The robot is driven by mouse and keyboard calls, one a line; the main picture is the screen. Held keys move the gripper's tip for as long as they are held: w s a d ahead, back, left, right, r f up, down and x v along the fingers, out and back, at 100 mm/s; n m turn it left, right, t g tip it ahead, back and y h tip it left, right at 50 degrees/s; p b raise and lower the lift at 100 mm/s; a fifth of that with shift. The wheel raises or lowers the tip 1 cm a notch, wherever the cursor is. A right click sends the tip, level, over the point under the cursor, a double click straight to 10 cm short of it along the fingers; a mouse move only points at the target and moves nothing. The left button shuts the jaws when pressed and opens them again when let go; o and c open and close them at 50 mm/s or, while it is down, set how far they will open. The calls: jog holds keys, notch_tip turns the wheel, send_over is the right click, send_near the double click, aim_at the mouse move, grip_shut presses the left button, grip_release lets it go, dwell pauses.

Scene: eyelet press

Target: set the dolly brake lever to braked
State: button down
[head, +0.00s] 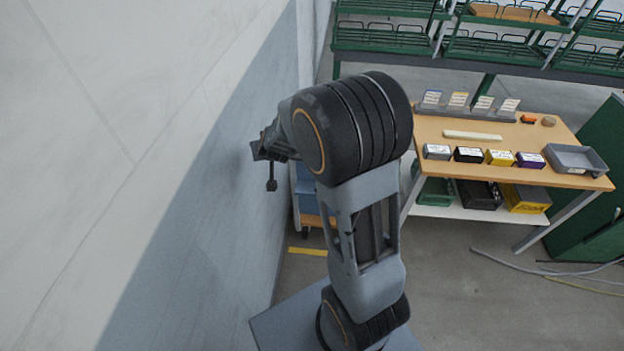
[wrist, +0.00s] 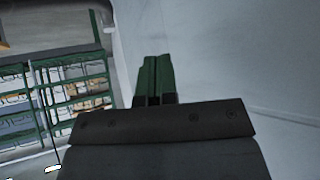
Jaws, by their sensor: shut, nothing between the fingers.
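My gripper (wrist: 154,80) shows in the wrist view as two green fingers side by side, shut with nothing between them. It points at open space near the pale wall. In the head view my arm reaches up and left, and the wrist end is close to the wall. A blue dolly-like thing (head: 306,184) with an orange-brown lower part stands on the floor behind my arm, mostly hidden by it. I cannot make out a brake lever on it in either view. My gripper is apart from it.
The pale wall (head: 120,130) runs along the left. A wooden workbench (head: 463,129) with small boxes and a grey tray (head: 575,159) stands at the right. Green racks (head: 385,40) are behind it. A yellow floor strip (head: 307,251) lies near the blue thing. Cables lie at lower right.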

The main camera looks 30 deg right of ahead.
jog(key=s+a+r+n+g+y+b, duration=0.15)
jog(key=s+a+r, duration=0.25)
jog(key=s+r, duration=0.55)
jog(key=s+d+g, duration=0.1)
jog(key=s+g, duration=0.1)
jog(key=s, duration=1.3)
jog(key=shift+d+f+g+h+b, duration=0.25)
jog(key=shift+d+g+h+b, duration=0.05)
jog(key=shift+d+g+h, duration=0.1)
jog(key=shift+d, duration=0.1)
